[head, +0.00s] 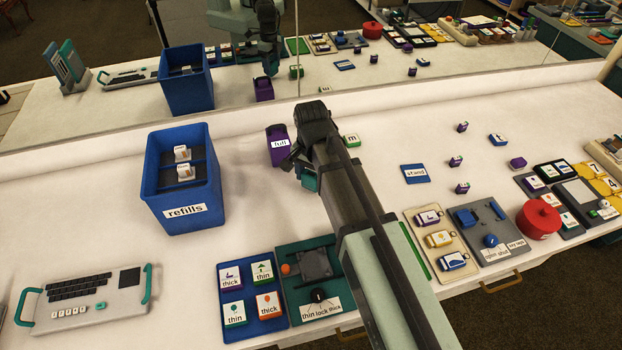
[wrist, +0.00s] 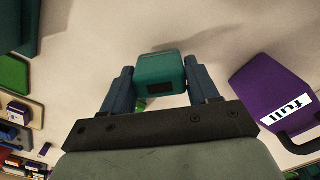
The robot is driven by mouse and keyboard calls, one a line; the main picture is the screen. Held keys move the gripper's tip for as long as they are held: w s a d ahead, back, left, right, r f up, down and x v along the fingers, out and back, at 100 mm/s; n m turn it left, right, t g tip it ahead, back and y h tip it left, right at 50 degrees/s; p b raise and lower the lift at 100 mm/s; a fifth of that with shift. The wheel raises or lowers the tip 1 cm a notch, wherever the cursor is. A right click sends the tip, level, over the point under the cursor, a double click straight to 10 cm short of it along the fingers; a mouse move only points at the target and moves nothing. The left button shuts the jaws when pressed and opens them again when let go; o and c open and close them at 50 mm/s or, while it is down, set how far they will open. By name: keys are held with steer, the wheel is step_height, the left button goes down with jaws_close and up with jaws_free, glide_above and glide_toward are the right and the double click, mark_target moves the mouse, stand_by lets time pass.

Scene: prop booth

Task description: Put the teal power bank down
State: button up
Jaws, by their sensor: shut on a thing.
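The teal power bank (wrist: 160,68) is a small rounded block with a dark rectangle on the face towards me. My gripper (wrist: 158,82) is shut on it, one blue finger against each side. In the head view, my arm hides most of the gripper, and a bit of the teal power bank (head: 309,181) shows beside the arm over the white table. Whether it touches the table I cannot tell.
A purple container labelled "full" (head: 279,146) stands close left of my gripper; it also shows in the wrist view (wrist: 270,92). A blue "refills" bin (head: 185,210) stands further left. A blue "stand" plate (head: 415,173) lies to the right. A mirror runs behind the table.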

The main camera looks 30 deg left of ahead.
mark_target(311, 174)
steer(key=shift+f, duration=0.8)
steer(key=shift+f, duration=0.1)
steer(key=o, duration=1.1)
steer(key=shift+o, duration=0.2)
step_height(311, 174, up, 12)
steer(key=shift+r, duration=0.1)
